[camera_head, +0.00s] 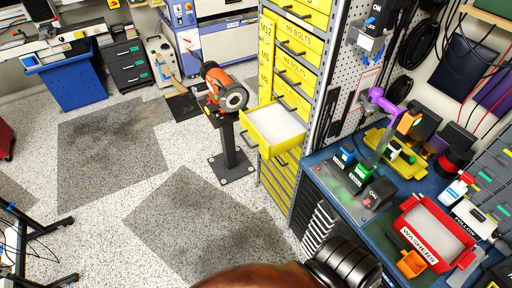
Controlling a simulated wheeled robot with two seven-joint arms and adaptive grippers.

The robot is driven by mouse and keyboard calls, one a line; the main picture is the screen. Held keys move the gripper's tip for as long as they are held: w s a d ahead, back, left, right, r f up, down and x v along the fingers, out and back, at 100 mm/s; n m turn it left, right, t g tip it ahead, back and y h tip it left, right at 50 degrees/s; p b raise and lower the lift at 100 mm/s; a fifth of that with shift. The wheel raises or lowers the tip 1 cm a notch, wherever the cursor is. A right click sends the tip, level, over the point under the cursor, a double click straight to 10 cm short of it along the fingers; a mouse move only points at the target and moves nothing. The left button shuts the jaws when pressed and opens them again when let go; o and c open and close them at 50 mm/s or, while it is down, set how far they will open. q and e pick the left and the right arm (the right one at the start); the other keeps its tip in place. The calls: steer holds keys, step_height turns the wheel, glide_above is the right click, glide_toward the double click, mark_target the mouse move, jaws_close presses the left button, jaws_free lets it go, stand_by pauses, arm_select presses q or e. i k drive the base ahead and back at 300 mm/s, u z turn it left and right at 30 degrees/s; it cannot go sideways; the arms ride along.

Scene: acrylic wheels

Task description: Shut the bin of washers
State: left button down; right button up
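A yellow drawer (262,147) is pulled out from the tall yellow drawer cabinet (292,66). It is open at the top and its inside looks pale; I cannot read a label on it. A red open-topped bin (408,231) with a white "WASHERS" label stands on the blue workbench at the right, with a pale inside. Neither of my grippers shows. A rounded brown shape and a black ribbed part, possibly of my own arm, show at the bottom edge, apart from the drawer in the picture.
An orange and black grinder (222,90) on a black pedestal (232,160) stands close left of the open drawer. The workbench (345,200) holds switches, a small orange bin (411,264) and a yellow tray (405,165). The speckled floor (130,215) at left is mostly clear.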

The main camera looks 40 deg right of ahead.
mark_target(274, 130)
steer(key=z, duration=0.7)
steer(key=i, duration=0.8)
steer(key=z, duration=0.95)
